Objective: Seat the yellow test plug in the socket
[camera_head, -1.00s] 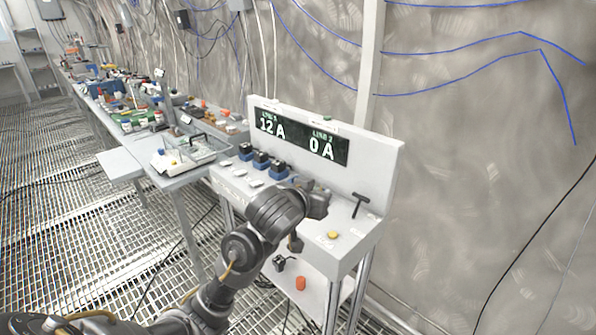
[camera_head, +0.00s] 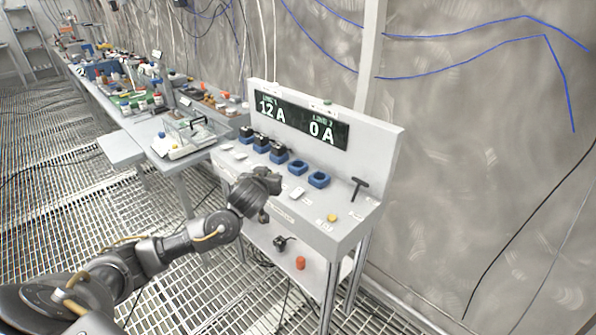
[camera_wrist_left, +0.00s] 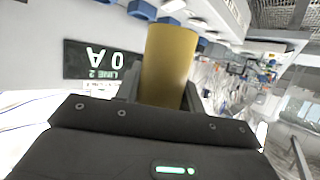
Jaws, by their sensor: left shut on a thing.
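My left gripper (camera_head: 268,182) is over the front edge of the grey console (camera_head: 300,213). In the left wrist view it is shut on the yellow test plug (camera_wrist_left: 169,65), which stands out between the fingers. The plug is hidden behind the gripper in the head view. Two empty blue sockets (camera_head: 298,167) and (camera_head: 319,179) are on the console top, beyond and to the right of the gripper. Several blue sockets to their left hold black plugs (camera_head: 262,142). The plug is apart from the sockets. My right gripper is out of view.
A display (camera_head: 300,121) reads 12 A and 0 A. A black T-handle (camera_head: 360,188) and a yellow button (camera_head: 332,218) are at the console's right. A black item (camera_head: 284,242) and an orange item (camera_head: 300,263) are on the lower shelf. A cluttered bench (camera_head: 130,103) runs left.

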